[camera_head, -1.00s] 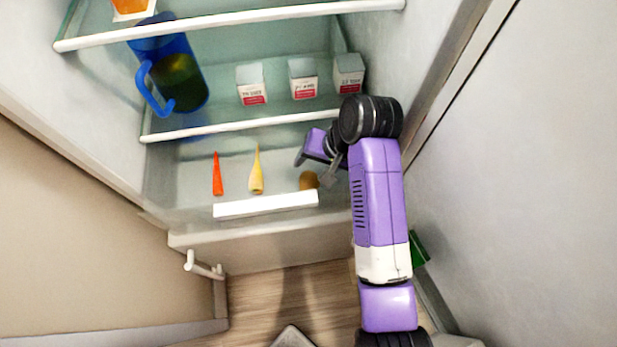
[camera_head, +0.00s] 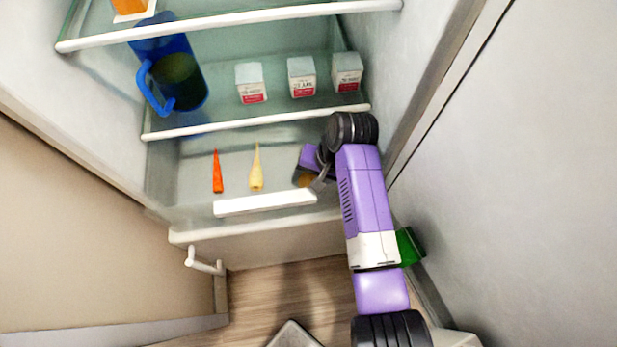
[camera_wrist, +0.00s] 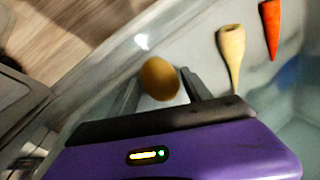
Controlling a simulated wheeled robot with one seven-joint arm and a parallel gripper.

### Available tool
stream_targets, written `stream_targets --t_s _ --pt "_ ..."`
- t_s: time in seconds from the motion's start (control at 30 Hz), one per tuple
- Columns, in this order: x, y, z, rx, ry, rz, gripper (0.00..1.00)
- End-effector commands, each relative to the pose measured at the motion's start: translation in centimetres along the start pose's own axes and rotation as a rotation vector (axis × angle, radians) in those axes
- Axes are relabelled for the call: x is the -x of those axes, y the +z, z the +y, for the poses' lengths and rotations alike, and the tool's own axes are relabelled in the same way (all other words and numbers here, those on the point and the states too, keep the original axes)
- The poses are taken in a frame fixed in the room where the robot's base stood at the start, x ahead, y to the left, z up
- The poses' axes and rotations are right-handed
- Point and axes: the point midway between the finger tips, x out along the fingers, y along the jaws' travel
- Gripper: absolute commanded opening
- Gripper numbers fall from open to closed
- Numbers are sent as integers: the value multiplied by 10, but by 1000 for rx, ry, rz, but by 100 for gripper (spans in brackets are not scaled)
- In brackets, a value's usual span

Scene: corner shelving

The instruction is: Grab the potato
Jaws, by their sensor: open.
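The potato (camera_wrist: 159,79) is a brown, rounded thing on the bottom shelf of the fridge. In the wrist view it shows between the two fingers of my gripper (camera_wrist: 160,92), toward their tips. The fingers stand apart, one on each side, and I cannot tell whether either touches it. In the head view my gripper (camera_head: 308,180) is low at the right of the bottom compartment and hides most of the potato (camera_head: 303,181).
A carrot (camera_head: 217,172) and a pale tapered root (camera_head: 257,170) lie left of the potato. The shelf above holds several small cartons (camera_head: 251,84) and a blue pitcher (camera_head: 172,75). The fridge's right wall is close to my arm.

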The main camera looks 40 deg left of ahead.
Motion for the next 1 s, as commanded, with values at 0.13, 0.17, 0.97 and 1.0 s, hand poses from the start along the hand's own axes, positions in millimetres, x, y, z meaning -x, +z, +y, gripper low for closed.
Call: stream_targets --t_s 0.13,0.17,0.97,1.0 --pt "0 0 0 0 0 0 57" --pt "0 0 0 0 0 0 51" --pt "25 -2 -8 1 -2 5 1" --pt "32 -2 -10 1 -2 6 1"
